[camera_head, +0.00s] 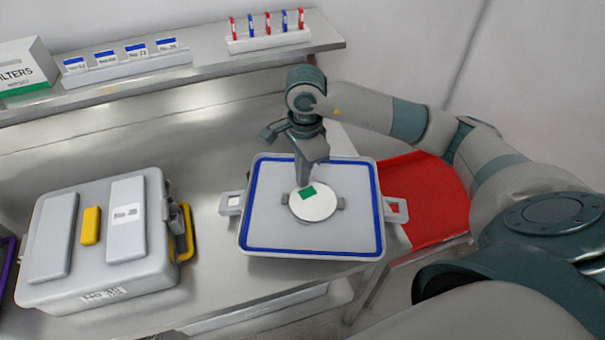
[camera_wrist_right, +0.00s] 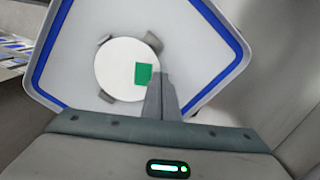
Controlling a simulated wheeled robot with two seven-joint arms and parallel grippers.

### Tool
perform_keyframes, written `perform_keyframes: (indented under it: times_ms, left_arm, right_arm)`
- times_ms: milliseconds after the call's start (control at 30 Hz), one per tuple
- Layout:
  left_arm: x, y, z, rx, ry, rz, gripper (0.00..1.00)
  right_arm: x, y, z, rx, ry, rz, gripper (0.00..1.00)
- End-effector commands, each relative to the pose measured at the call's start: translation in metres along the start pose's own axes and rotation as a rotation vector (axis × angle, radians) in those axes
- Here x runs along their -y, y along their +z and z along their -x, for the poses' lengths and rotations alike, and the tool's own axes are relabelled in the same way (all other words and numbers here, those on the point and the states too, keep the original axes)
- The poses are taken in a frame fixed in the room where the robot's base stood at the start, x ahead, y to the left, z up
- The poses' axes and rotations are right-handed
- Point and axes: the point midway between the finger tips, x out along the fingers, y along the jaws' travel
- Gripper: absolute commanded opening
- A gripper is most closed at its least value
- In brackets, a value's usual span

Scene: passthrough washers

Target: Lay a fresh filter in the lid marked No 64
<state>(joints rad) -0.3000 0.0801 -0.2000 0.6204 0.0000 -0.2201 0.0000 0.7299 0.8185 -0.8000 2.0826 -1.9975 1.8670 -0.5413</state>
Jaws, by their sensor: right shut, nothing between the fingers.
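A grey lid (camera_head: 270,232) with a blue gasket lies inner side up on the steel table. A round white filter (camera_head: 314,207) with a green patch (camera_head: 307,193) lies in its middle, among small grey clips. The lid (camera_wrist_right: 195,30) and the filter (camera_wrist_right: 118,68) also show in the right wrist view. My right gripper (camera_head: 302,183) points down at the filter's upper edge, with its fingers together and nothing held. In the right wrist view the fingertips (camera_wrist_right: 160,78) overlap the filter's edge; I cannot tell whether they touch it. No number is readable on this lid. My left gripper is not in view.
A closed grey case (camera_head: 155,262) with yellow parts stands at the left. A filters box (camera_head: 22,68) and a rack of labelled cards (camera_head: 122,60) stand on the back shelf, with a rack of red and blue pins (camera_head: 268,38). A red tray (camera_head: 428,195) is right of the lid.

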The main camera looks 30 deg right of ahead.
Motion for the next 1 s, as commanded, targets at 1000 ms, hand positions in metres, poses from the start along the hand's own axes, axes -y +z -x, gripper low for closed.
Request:
perform_keyframes:
  times_ms: [1000]
  left_arm:
    - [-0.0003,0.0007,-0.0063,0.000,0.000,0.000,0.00]
  right_arm:
    - [0.0000,-0.0002,-0.0041,0.000,0.000,0.000,0.07]
